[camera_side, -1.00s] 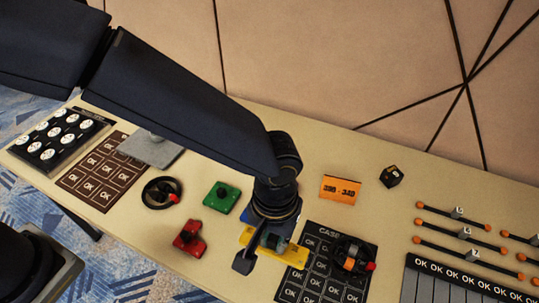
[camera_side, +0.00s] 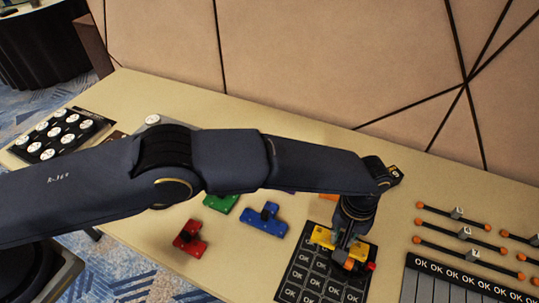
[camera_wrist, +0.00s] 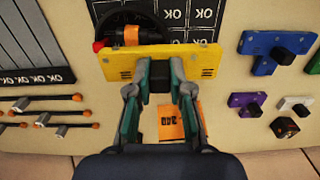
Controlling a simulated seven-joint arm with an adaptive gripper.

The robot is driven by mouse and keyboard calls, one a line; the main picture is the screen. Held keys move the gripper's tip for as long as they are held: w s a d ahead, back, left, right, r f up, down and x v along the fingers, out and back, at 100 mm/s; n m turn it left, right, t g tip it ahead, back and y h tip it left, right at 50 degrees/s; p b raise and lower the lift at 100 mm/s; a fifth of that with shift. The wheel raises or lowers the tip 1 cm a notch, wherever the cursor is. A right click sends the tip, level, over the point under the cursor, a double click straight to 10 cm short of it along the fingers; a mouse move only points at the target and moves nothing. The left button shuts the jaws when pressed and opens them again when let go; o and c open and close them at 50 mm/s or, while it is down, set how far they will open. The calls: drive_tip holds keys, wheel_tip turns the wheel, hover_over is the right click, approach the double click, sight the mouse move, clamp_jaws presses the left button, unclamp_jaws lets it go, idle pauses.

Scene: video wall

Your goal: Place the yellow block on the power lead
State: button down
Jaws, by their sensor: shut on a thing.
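My gripper (camera_wrist: 159,82) is shut on the black knob of the yellow block (camera_wrist: 190,62), a flat bar, and holds it over the checked OK mat. In the side view the yellow block (camera_side: 321,237) shows beside my gripper. The power lead (camera_wrist: 118,24), a black coil with an orange band and a red tip, lies on the mat. In the wrist view the block covers the coil's near edge. In the side view the lead's red tip (camera_side: 371,266) shows by my gripper. I cannot tell whether block and lead touch.
The OK mat (camera_side: 297,277) lies under my gripper. A blue block (camera_side: 264,222), a green block (camera_side: 220,203) and a red block (camera_side: 189,239) lie left of it. Orange-ended sliders (camera_side: 456,238) and a dark OK panel (camera_side: 466,284) are at right.

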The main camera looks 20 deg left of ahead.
drive_tip(key=shift+w+d+f, duration=0.45)
drive_tip(key=shift+f, duration=1.7)
drive_tip(key=shift+f, duration=0.15)
drive_tip(key=c, duration=1.1)
unclamp_jaws()
drive_tip(key=shift+o, duration=0.2)
